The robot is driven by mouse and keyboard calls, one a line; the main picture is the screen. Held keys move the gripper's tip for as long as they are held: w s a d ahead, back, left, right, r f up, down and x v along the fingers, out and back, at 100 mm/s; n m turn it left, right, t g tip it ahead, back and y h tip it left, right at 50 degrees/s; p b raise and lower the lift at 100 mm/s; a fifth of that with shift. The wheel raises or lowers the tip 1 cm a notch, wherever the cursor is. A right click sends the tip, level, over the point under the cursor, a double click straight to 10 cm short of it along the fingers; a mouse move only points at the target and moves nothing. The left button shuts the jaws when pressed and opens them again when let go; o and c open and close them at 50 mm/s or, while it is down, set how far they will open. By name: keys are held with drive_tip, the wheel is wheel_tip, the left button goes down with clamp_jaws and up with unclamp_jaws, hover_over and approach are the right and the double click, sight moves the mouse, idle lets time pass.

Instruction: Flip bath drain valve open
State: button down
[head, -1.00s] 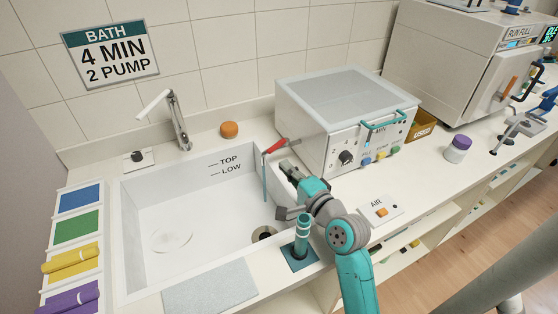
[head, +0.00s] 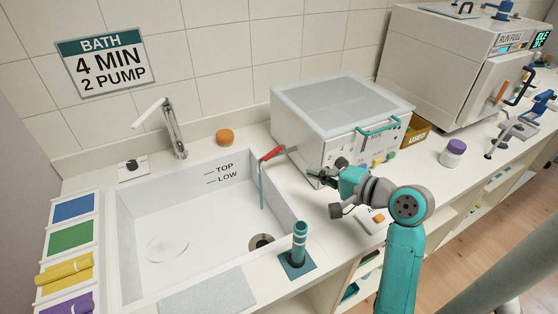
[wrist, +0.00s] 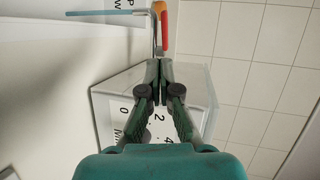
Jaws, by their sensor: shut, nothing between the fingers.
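The drain valve lever has a red handle (head: 272,154) and stands at the right rim of the white sink basin (head: 210,270). A thin teal rod (head: 261,186) hangs from it into the basin. The dark round drain (head: 261,243) is at the basin's lower right. My gripper (head: 314,175) is shut and empty over the counter, right of the lever and in front of the white box. In the wrist view, the shut fingertips (wrist: 158,66) appear just below the red-orange handle (wrist: 164,30); contact cannot be told there, but the head view shows a gap.
The white lidded box (head: 345,105) with a teal handle and knobs stands close behind my gripper. A teal upright cylinder (head: 299,240) stands at the basin's front right corner. The tap (head: 174,130) is at the back.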

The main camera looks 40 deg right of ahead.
drive_tip(key=s, duration=0.1)
approach(274, 153)
drive_tip(key=w+a+f, duration=0.2)
drive_tip(key=w, duration=0.3)
drive_tip(key=shift+w+d+f+n+g, duration=0.1)
drive_tip(key=shift+w+f+n+g, duration=0.15)
drive_tip(key=shift+w, duration=0.45)
